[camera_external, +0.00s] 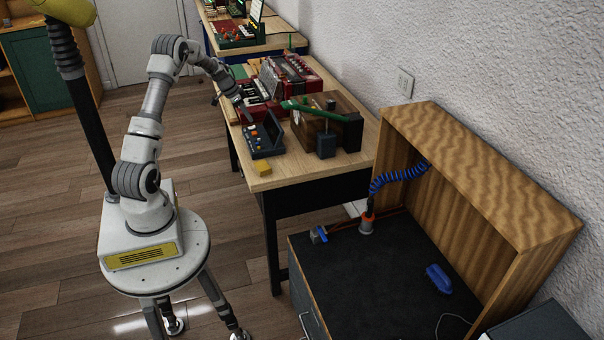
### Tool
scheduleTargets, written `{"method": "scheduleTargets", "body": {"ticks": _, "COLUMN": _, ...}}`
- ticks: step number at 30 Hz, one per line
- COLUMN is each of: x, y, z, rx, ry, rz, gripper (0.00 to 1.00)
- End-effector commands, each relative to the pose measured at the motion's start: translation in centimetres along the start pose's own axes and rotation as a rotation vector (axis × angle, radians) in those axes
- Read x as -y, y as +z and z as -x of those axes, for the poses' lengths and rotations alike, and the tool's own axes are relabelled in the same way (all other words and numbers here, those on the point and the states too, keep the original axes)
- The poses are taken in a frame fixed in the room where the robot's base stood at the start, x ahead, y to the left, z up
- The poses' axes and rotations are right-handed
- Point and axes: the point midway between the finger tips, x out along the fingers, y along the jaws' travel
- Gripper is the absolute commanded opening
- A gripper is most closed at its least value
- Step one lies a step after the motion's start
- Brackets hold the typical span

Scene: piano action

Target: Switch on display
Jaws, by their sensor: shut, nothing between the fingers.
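A dark device with orange and pale buttons (262,142) sits near the front end of the wooden table. A tilted dark panel, which looks like its display (273,128), stands at its right side; whether it is lit cannot be told at this size. The arm comes in from the left.
A wooden box with a green bar (318,110) and dark blocks stands right of the device. A red accordion (290,78) lies behind. A black-topped cabinet (380,275) is at the lower right.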

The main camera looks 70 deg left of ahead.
Motion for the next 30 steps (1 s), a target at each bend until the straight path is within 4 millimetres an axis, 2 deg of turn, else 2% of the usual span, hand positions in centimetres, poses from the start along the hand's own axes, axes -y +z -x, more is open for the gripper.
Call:
{"method": "scheduleTargets", "body": {"ticks": 3, "x": 0.0, "y": 0.0, "z": -1.8, "rx": 0.001, "ry": 0.001, "rz": 0.0, "gripper": 0.0}}
{"method": "scheduleTargets", "body": {"ticks": 8, "x": 0.0, "y": 0.0, "z": -2.8, "rx": 0.0, "ry": -0.001, "rz": 0.0, "gripper": 0.0}}
{"method": "scheduleTargets", "body": {"ticks": 30, "x": 0.0, "y": -0.1, "z": -3.5, "rx": 0.053, "ry": 0.002, "rz": 0.001, "gripper": 0.0}}
